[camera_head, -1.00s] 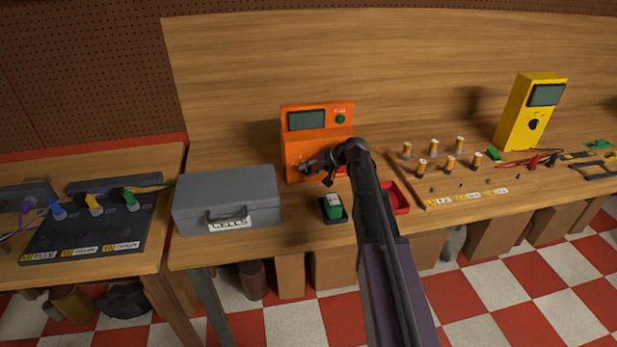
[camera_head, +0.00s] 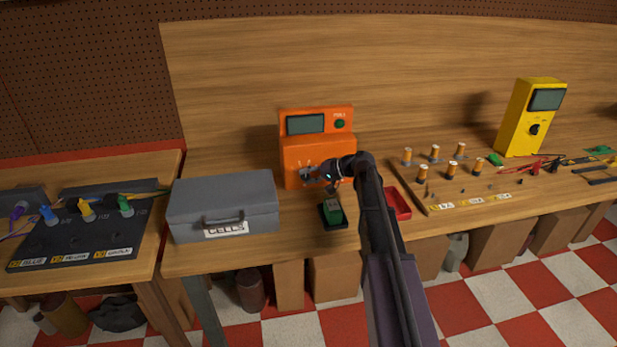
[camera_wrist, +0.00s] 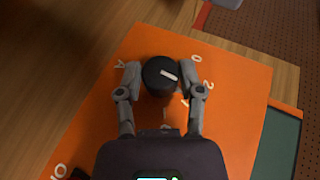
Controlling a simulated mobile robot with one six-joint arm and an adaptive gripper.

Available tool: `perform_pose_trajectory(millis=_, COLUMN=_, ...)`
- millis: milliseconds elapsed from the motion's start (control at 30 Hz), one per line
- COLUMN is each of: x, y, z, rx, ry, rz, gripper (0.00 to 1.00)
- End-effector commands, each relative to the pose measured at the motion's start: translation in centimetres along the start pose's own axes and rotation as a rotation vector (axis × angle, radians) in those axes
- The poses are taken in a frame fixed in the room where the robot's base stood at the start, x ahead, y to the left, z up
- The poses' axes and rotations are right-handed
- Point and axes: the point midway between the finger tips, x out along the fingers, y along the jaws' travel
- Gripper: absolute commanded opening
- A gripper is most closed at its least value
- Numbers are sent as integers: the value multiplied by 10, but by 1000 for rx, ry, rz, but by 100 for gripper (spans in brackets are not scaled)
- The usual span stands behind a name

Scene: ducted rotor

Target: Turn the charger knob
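The orange charger (camera_head: 318,148) stands on the bench with a dark display on its raised back part. In the wrist view its black round knob (camera_wrist: 155,84) has a white pointer mark that slants toward the lower right. My gripper (camera_wrist: 161,74) has one finger on each side of the knob, with little or no gap. Whether the fingers press on it is unclear. In the head view my gripper (camera_head: 311,174) is at the charger's front, and it hides the knob there.
A grey cells case (camera_head: 222,196) stands left of the charger.

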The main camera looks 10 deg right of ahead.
Motion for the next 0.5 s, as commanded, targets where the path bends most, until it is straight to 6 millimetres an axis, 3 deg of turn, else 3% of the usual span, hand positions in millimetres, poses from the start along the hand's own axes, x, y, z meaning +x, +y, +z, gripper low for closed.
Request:
perform_pose_trajectory(millis=33, x=0, y=0, z=0, rx=0, ry=-1, rz=0, gripper=68)
perform_pose_trajectory(millis=100, x=0, y=0, z=0, rx=0, ry=0, rz=0, gripper=82)
perform_pose_trajectory(millis=500, x=0, y=0, z=-1, rx=-1, ry=3, rz=0, gripper=82)
